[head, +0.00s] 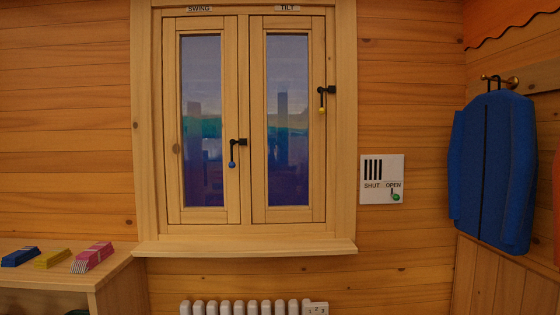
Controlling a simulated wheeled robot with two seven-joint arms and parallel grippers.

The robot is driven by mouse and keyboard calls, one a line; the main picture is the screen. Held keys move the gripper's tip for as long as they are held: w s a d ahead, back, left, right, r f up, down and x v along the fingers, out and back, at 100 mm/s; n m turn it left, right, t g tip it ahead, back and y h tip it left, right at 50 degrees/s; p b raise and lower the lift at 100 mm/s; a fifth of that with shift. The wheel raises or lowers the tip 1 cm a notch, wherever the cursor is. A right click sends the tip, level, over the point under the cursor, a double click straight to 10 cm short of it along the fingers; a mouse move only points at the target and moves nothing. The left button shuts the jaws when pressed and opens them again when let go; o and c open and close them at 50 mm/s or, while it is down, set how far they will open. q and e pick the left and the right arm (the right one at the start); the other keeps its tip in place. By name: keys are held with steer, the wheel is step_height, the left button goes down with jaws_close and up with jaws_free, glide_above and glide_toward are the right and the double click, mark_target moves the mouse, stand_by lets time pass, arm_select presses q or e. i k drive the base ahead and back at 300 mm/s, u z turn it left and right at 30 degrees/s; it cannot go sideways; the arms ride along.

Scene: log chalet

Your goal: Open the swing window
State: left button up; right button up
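The swing window (174,130) is the left sash, under a label reading SWING (199,9). It looks closed in its wooden frame. Its black handle with a blue knob (232,164) sits on the sash's right side and points down. The right sash (258,130) is under a label reading TILT (287,8) and also looks closed. Its black handle with a yellow knob (321,108) is on its right edge, higher up, and points down. Neither of my grippers shows in the head view.
A sill (245,247) juts out below the window, above a white radiator (240,307). A SHUT/OPEN panel (382,179) with a green knob is on the wall. A blue jacket (492,170) hangs at right. A wooden shelf (120,266) with small coloured blocks stands at left.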

mark_target(174, 29)
steer(key=z, duration=0.25)
steer(key=i, duration=0.95)
steer(key=u, duration=0.5)
steer(key=i, duration=0.8)
steer(key=u, duration=0.55)
